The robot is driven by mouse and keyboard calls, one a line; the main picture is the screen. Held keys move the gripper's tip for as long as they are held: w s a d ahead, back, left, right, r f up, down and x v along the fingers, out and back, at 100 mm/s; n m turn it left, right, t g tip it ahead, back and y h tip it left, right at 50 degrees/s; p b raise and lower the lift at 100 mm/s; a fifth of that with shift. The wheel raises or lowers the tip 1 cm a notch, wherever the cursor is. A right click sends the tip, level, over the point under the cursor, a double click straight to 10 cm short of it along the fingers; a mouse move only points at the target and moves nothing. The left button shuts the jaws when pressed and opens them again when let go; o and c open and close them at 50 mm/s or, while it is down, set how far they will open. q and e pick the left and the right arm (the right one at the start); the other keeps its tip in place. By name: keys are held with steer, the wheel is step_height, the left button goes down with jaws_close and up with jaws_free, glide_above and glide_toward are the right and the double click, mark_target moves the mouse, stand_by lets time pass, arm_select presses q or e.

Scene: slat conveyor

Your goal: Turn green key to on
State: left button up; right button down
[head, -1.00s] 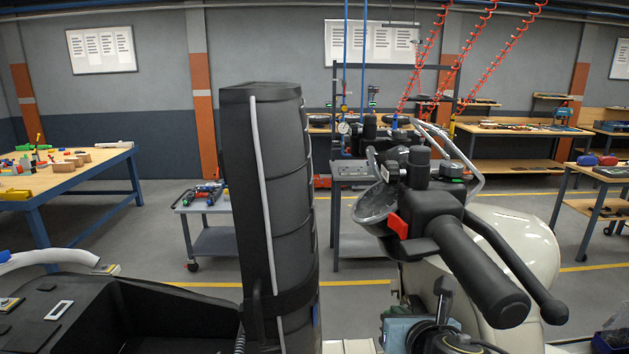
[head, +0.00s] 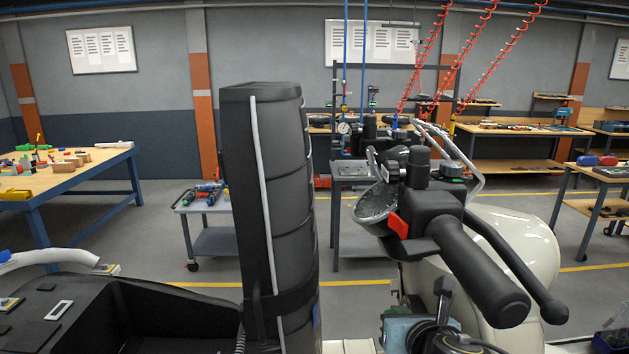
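A cream scooter-like vehicle (head: 515,250) stands at the right, with a black handlebar grip (head: 478,270), a lever and a red switch (head: 398,225). I do not see a green key; the handlebar and my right gripper may hide it. My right gripper (head: 443,318) shows only in part as dark shapes at the bottom edge, below the handlebar and beside a teal block (head: 398,330). Its fingertips are not clear, and I cannot tell whether it is open or touching anything. My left gripper is not in view.
The handlebar and its lever (head: 520,262) overhang the area around my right gripper. A small grey cart (head: 213,205) with tools stands behind, left of centre. A blue-framed table (head: 62,178) is at the left, and workbenches (head: 520,130) line the back right.

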steer(key=shift+s+f, duration=0.1)
steer(key=shift+f, duration=0.5)
stand_by(0.5)
steer(key=shift+w+d+f, duration=0.1)
steer(key=shift+w+f, duration=0.05)
steer(key=shift+w, duration=0.1)
stand_by(0.6)
steer(key=shift+s, duration=0.1)
steer(key=r+v, duration=0.1)
steer(key=v, duration=0.7)
stand_by(0.7)
